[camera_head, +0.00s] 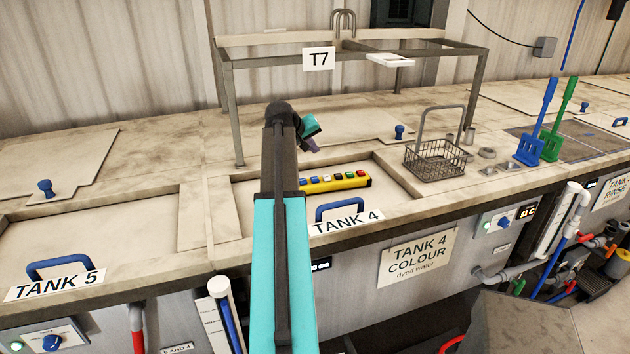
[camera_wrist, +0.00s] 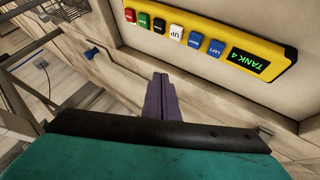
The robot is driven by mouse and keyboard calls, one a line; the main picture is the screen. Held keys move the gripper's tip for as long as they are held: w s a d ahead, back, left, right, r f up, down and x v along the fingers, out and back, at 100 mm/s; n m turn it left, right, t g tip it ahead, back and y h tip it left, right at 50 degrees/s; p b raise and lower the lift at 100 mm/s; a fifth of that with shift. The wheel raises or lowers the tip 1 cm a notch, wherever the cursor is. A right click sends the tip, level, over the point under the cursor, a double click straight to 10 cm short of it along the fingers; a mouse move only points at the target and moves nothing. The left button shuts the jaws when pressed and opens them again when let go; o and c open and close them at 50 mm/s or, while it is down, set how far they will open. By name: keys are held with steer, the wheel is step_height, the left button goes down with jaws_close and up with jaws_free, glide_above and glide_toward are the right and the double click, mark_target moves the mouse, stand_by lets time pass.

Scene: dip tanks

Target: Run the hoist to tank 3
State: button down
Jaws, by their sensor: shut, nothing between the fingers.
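The yellow hoist control box (camera_head: 336,182) lies on the tank 4 lid, behind the blue handle. In the wrist view the control box (camera_wrist: 285,50) shows a row of coloured buttons, one white and marked UP (camera_wrist: 176,32), a blue one marked LEFT (camera_wrist: 216,48). Its display (camera_wrist: 249,63) reads TANK 4 in green, upside down in this view. My gripper (camera_head: 311,146) is above and behind the box, apart from it. In the wrist view my gripper (camera_wrist: 161,77) has its purple fingers together and empty, beside the box. I see no tank 3 label.
The TANK 4 lid's blue handle (camera_head: 339,208) stands in front of the box. A metal frame marked T7 (camera_head: 318,59) rises behind. A wire basket (camera_head: 435,160) stands to the right, near blue (camera_head: 536,125) and green (camera_head: 557,120) paddles. The TANK 5 lid (camera_head: 95,238) is left.

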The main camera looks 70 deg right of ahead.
mark_target(313, 180)
steer(key=shift+s+f+b, duration=0.1)
steer(key=shift+f+b, duration=1.95)
steer(key=shift+f, duration=2.15)
steer(key=shift+f, duration=0.1)
steer(key=shift+f, duration=0.3)
